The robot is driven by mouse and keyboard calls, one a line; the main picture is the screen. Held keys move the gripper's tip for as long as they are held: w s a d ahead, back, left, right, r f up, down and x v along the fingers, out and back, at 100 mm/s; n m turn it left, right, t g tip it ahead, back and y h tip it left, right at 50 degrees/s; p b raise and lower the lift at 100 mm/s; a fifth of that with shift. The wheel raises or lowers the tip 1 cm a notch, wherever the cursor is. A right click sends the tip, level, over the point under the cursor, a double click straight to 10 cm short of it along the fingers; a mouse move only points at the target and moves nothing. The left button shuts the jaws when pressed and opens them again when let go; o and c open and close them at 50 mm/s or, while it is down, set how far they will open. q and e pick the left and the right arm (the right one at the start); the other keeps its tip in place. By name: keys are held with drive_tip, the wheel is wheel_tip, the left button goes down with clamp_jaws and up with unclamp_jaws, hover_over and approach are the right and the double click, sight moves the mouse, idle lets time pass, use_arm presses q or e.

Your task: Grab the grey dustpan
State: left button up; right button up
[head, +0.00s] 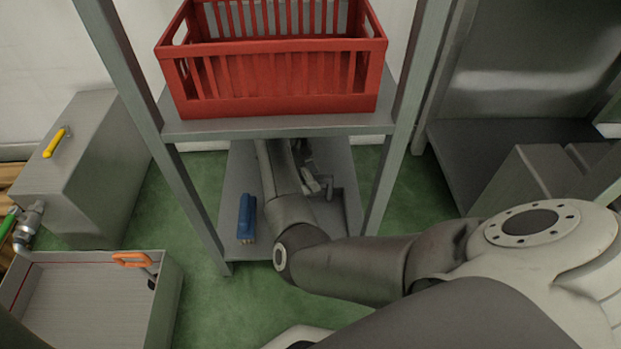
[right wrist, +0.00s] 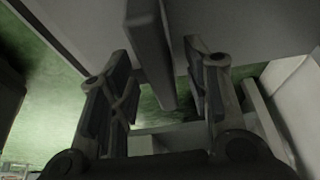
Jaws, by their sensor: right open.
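In the right wrist view a dark grey bar (right wrist: 148,30), apparently the grey dustpan's handle, runs between the two fingers of my right gripper (right wrist: 157,55). The fingers are open, one on each side of it, with a visible gap on both sides. In the head view my right arm reaches in under the upper shelf, and my right gripper (head: 318,183) is over the lower shelf (head: 238,183). The arm and gripper hide most of that shelf, so I cannot make out the dustpan's pan clearly. My left gripper is not in view.
A red crate (head: 277,88) stands on the upper shelf (head: 290,126) above my arm. Shelf posts flank the arm. A metal tray (head: 172,297) and metal box (head: 100,195) stand left. Green floor is free between.

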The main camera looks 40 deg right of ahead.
drive_tip(key=shift+c, duration=0.4)
clamp_jaws()
drive_tip(key=shift+r+b, duration=0.1)
drive_tip(key=shift+b, duration=0.2)
